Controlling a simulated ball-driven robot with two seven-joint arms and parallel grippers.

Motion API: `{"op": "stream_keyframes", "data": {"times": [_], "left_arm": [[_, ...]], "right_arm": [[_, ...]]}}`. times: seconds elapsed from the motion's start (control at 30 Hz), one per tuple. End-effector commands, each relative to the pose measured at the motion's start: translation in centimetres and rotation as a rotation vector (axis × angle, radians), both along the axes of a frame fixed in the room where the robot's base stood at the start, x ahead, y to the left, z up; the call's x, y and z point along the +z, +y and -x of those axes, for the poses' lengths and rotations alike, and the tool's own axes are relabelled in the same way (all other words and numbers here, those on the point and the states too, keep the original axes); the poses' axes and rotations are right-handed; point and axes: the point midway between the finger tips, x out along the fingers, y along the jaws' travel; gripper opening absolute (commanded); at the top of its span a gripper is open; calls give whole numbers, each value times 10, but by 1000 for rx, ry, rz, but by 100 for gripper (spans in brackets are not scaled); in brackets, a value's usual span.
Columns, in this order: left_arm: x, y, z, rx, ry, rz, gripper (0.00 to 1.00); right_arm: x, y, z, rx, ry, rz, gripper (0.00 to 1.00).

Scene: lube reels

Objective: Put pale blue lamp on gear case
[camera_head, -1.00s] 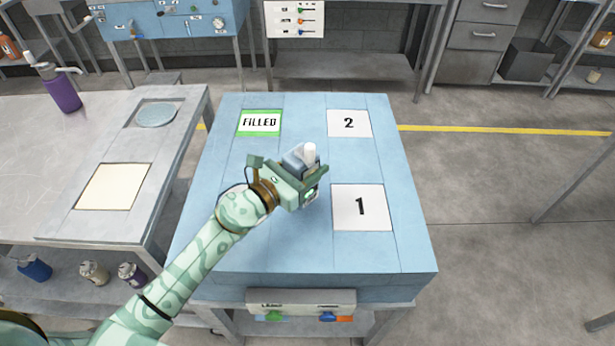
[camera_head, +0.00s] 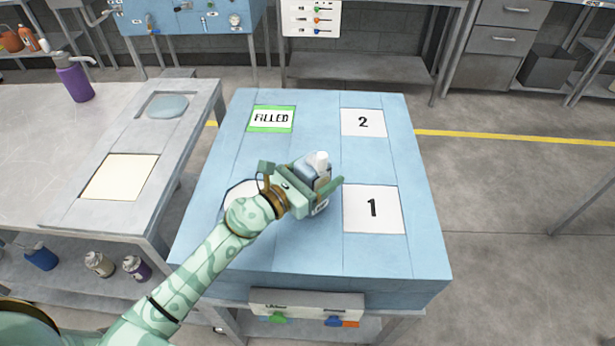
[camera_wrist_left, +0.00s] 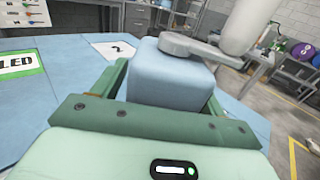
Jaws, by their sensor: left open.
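A bottle-like object (camera_head: 314,177) with a pale blue body and a white top stands on the pale blue worktop near its middle. In the left wrist view the same pale blue body (camera_wrist_left: 168,80) is large, with a grey and white spout over it. I cannot tell whether it is the lamp. My left gripper (camera_head: 322,188) is open, with its fingers on either side of this body. Whether the fingers touch it is unclear. No part is clearly recognisable as the gear case. My right gripper is not in view.
The pale blue worktop (camera_head: 300,265) has a "FILLED" mat (camera_head: 271,118), a "2" mat (camera_head: 363,122) and a "1" mat (camera_head: 375,209), all bare. A white ring lies partly under my arm.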

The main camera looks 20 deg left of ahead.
Motion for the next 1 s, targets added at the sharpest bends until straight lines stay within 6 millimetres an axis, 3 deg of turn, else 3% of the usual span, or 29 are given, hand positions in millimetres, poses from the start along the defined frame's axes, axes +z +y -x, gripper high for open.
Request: {"op": "stream_keyframes", "data": {"times": [0.5, 0.7, 1.0], "left_arm": [[-3, 50, 91, 0, 3, -1, 73], [1, 58, 105, 0, 0, 0, 73], [2, 58, 105, 0, -1, 0, 73]], "right_arm": [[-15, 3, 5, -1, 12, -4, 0], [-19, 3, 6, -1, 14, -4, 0], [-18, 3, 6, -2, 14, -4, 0]]}}
